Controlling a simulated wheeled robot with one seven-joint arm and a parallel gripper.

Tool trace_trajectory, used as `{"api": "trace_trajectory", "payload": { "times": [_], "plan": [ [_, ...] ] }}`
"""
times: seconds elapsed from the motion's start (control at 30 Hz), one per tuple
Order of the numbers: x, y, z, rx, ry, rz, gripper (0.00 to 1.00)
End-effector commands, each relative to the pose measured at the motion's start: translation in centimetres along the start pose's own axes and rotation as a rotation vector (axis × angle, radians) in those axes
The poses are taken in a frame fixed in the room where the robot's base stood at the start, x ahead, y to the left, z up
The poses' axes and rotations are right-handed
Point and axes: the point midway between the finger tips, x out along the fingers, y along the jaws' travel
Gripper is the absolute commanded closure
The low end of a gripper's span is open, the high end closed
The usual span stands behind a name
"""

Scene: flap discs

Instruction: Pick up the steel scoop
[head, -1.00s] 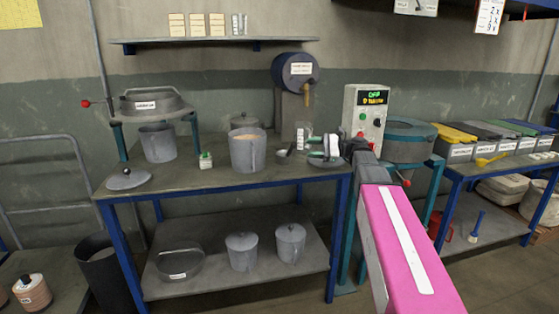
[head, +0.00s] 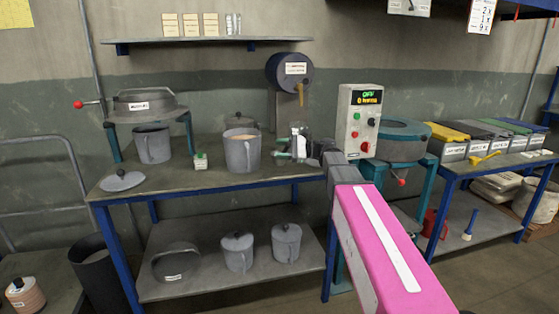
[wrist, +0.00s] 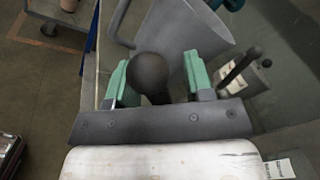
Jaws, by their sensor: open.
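My gripper (head: 291,149) is over the back right part of the table, just right of the grey jug (head: 242,152). In the wrist view its two green-padded fingers (wrist: 156,82) are apart. A dark round knob (wrist: 150,70) lies between them, with space to the right pad and little to the left. It looks like the end of the steel scoop's handle, though I cannot be sure. The scoop's bowl is hidden behind the gripper in the head view and under the knob in the wrist view.
The jug (wrist: 180,35) stands close beyond the fingers. A control box (head: 359,122) stands right of my gripper.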

Motion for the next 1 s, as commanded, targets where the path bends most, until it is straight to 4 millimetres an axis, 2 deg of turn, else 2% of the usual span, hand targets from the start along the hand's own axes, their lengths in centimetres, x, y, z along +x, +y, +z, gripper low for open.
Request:
{"api": "trace_trajectory", "payload": {
  "times": [0.07, 0.1, 0.23, 0.27, 0.67, 1.0],
  "plan": [
    [0.0, 0.0, 0.0, 0.0, 0.0, 0.0, 0.52],
    [0.0, 0.0, 0.0, 0.0, 0.0, 0.0, 0.56],
    [-0.1, 0.0, 0.0, 0.0, 0.0, 0.0, 0.98],
    [-0.1, 0.0, 0.0, 0.0, 0.0, 0.0, 1.0],
    [-0.1, -0.4, 0.4, -0.001, 0.0, -0.001, 1.0],
    [-0.1, -4.0, 4.0, -0.003, 0.0, -0.001, 1.0]
  ]
}}
